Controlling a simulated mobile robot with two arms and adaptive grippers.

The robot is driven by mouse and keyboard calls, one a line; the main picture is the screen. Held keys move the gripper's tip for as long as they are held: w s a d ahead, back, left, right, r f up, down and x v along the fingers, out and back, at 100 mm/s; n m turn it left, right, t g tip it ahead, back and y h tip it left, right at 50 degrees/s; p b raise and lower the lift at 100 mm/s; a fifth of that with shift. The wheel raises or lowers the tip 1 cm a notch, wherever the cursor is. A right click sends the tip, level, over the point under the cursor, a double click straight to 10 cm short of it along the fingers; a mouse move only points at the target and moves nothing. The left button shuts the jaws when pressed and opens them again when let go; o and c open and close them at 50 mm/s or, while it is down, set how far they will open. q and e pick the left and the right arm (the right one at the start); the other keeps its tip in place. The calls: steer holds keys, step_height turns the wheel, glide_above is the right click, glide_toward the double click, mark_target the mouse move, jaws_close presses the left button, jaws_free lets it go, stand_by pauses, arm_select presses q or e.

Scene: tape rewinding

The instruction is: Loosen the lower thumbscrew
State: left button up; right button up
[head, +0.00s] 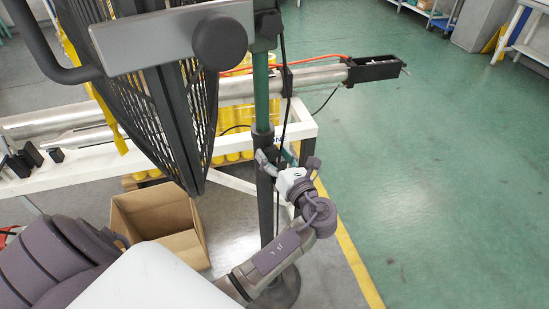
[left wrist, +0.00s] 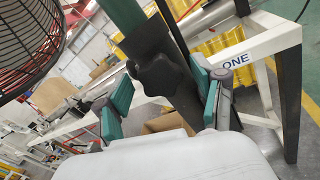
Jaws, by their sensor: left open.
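The lower thumbscrew (left wrist: 158,72) is a black lobed knob on a stand post, where a green tube enters a black one; it shows in the left wrist view. The post (head: 265,205) stands upright in the head view; I cannot make out the knob clearly there. My left gripper (head: 275,160) is at the post at that joint. In the left wrist view the gripper's (left wrist: 160,85) two green-padded fingers are open, one on each side of the knob, with visible gaps. The knob is not gripped. My right gripper is not seen.
A black mesh fan cage (head: 152,90) and a round dark knob (head: 219,41) are above. A white frame (head: 70,172) carrying a metal cylinder stands behind the post. An open cardboard box (head: 160,222) sits left of it. Green floor at right is clear.

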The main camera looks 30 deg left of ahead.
arm_select(q)
steer(key=c, duration=1.1)
steer(key=shift+c, duration=0.3)
